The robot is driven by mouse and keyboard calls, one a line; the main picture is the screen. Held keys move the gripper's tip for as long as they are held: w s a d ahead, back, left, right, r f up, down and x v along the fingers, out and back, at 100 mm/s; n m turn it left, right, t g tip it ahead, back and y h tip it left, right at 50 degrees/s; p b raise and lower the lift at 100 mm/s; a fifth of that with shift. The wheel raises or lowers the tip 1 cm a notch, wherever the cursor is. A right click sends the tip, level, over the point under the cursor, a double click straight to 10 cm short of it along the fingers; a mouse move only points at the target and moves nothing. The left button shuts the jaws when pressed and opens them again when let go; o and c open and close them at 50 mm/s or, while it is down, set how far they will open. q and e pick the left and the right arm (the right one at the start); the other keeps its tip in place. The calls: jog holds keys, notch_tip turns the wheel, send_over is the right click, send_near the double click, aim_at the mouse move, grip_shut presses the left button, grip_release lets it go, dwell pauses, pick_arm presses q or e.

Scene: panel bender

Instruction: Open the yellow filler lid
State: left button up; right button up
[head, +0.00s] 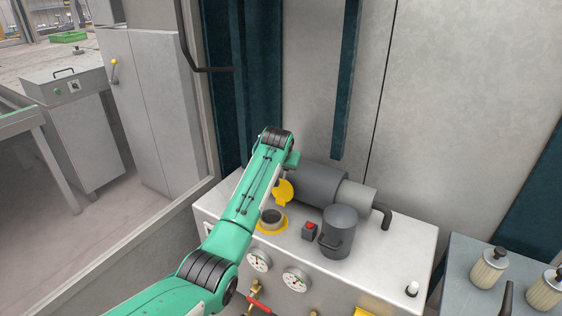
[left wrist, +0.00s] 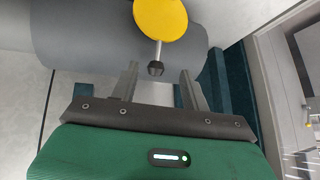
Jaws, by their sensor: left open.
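The yellow filler lid (head: 284,191) stands raised and tilted up behind the filler neck (head: 272,219). The neck has a yellow rim and its dark grey mouth is uncovered. In the left wrist view the lid (left wrist: 160,17) is a round yellow disc with a thin stem and a dark knob (left wrist: 156,69). My left gripper (left wrist: 160,82) is open, with the knob just beyond and between its finger tips in the picture; I cannot tell whether they touch. In the head view my left arm hides most of this gripper. My right gripper is not in view.
A grey motor cylinder (head: 318,183) lies behind the lid. Gauges (head: 295,279) and a red-handled valve (head: 258,303) are on the front. A tall cabinet wall rises behind.

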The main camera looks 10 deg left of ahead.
pick_arm(q)
jog(key=b+v, duration=0.1)
jog(key=v, duration=0.6)
jog(key=shift+b, duration=0.3)
jog(key=shift+f, duration=0.15)
